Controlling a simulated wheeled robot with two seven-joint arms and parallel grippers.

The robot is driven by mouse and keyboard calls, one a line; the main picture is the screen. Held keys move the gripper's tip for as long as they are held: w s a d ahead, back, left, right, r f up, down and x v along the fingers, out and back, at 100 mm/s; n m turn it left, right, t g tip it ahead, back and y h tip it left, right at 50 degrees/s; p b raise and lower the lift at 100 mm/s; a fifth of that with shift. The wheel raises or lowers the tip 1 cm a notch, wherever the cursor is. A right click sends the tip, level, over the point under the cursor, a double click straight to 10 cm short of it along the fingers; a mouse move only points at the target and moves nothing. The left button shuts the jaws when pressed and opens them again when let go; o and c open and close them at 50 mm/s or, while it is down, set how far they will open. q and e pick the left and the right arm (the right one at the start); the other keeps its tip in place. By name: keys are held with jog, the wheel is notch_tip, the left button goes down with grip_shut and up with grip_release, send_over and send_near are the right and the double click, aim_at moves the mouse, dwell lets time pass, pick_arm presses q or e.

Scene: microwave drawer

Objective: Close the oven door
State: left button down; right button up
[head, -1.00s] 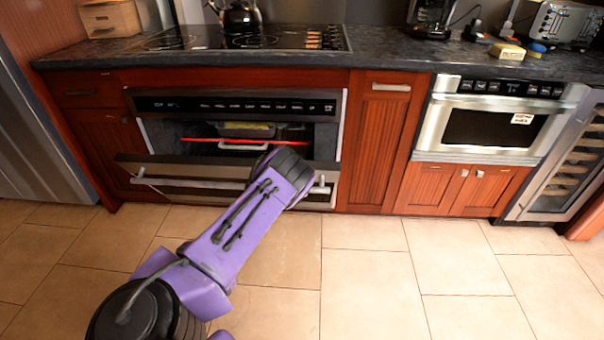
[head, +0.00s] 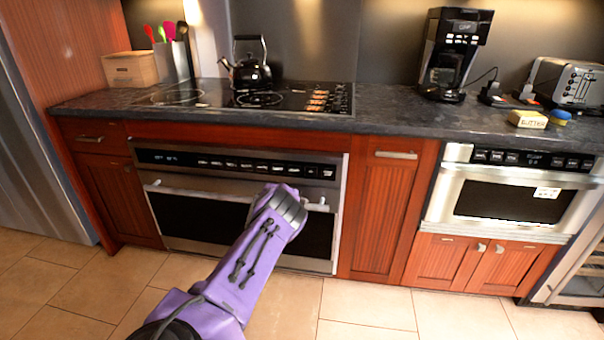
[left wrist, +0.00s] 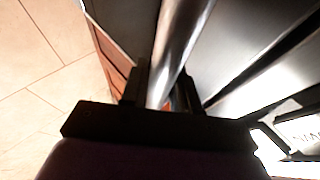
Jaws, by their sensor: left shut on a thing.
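The oven (head: 180,215) is built in under the cooktop, and its door stands upright, flush or nearly flush with the front. I cannot tell whether a small gap is left. The silver door handle (head: 165,190) runs across the upper door; my purple left arm hides part of it in the head view. The handle also shows in the left wrist view (left wrist: 178,45), running between the fingers. My left gripper (left wrist: 163,90) is shut on the handle. In the head view its fingers are hidden behind the wrist. My right gripper is not in view.
A steel microwave drawer (head: 510,195) is set in the cabinets to the right. The counter (head: 395,115) above holds a kettle (head: 250,72), a coffee maker (head: 450,55) and a toaster (head: 565,82). The tiled floor (head: 370,310) in front is clear.

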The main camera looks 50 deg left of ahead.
pick_arm(q)
jog(key=shift+w+d+r, duration=0.2)
jog(key=shift+w+r, duration=0.35)
jog(key=c, duration=1.1)
grip_release()
jog(key=shift+o, duration=0.9)
jog(key=shift+w+f, duration=0.1)
jog(key=shift+f, duration=0.1)
jog(key=shift+s+a+f, duration=0.2)
jog(key=shift+s+a, duration=0.1)
jog(key=p+v, duration=0.2)
jog(key=v, duration=0.8)
jog(key=shift+s, duration=0.25)
jog(key=shift+r, duration=0.1)
